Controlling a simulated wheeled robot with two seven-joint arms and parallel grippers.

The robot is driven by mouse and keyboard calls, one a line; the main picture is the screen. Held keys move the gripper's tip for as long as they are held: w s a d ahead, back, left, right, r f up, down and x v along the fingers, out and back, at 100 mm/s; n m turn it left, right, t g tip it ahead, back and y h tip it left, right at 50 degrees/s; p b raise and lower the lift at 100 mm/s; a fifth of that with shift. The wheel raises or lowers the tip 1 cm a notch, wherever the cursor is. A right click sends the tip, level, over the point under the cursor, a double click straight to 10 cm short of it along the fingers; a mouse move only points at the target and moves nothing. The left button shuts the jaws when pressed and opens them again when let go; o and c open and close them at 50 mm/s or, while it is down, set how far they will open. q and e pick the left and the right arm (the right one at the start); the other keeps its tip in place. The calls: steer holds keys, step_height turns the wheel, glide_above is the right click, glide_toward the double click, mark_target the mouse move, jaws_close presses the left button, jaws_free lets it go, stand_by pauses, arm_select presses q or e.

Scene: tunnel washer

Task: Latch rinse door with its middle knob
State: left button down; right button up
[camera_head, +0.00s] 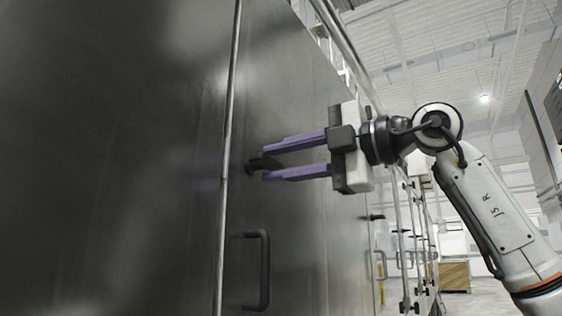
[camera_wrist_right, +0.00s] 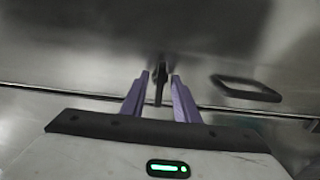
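The rinse door is a large dark metal panel (camera_head: 300,100) with a vertical seam at its left edge. A black knob (camera_head: 262,163) sits near that seam, above a black D-shaped pull handle (camera_head: 264,270). My right gripper (camera_head: 265,163) points at the panel, its purple fingers above and below the knob. In the right wrist view the knob (camera_wrist_right: 160,82) stands between the two fingertips (camera_wrist_right: 160,76), with a gap visible on each side. The handle (camera_wrist_right: 247,87) lies to the right there. The left gripper is not in view.
Another black knob (camera_head: 373,217) and a row of railings (camera_head: 408,240) continue along the machine to the right. A wooden crate (camera_head: 455,276) stands on the floor far back. A metal rail (camera_head: 345,45) runs along the top.

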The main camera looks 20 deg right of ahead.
steer(key=b+v, duration=0.1)
steer(key=v, duration=0.9)
steer(key=shift+s+d, duration=0.1)
stand_by(0.5)
